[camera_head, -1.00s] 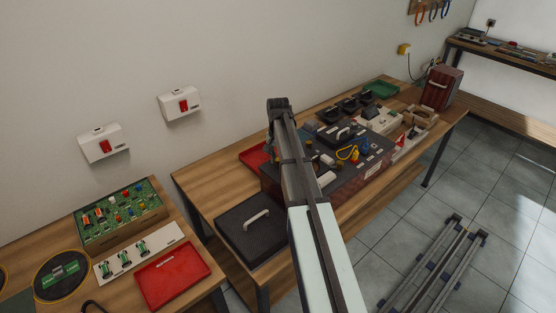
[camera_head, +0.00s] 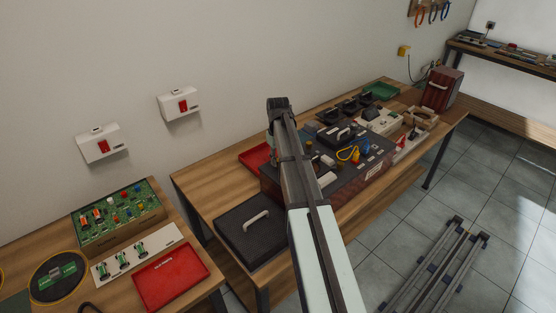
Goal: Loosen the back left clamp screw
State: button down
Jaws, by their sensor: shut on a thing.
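My arm reaches from the bottom of the head view up over the middle bench and bends downward at its far end. My gripper is hidden behind the arm, so its jaws and what is between them do not show. A dark-topped equipment case (camera_head: 377,168) with a reddish front stands under and to the right of the arm. Small yellow, blue and black parts sit on its top. I cannot make out the back left clamp screw; it is hidden or too small to tell.
A black lidded case (camera_head: 250,232) and a red tray (camera_head: 254,156) are left of the arm. The left bench holds a green circuit board (camera_head: 120,213), a white strip (camera_head: 137,256) and another red tray (camera_head: 172,277). A dark red box (camera_head: 440,88) stands at the far right end.

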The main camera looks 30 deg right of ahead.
jog(key=n, duration=0.5)
jog(key=shift+n, duration=0.3)
dwell(0.4)
jog(key=c, duration=0.9)
grip_release()
notch_tip(320, 180, up, 12)
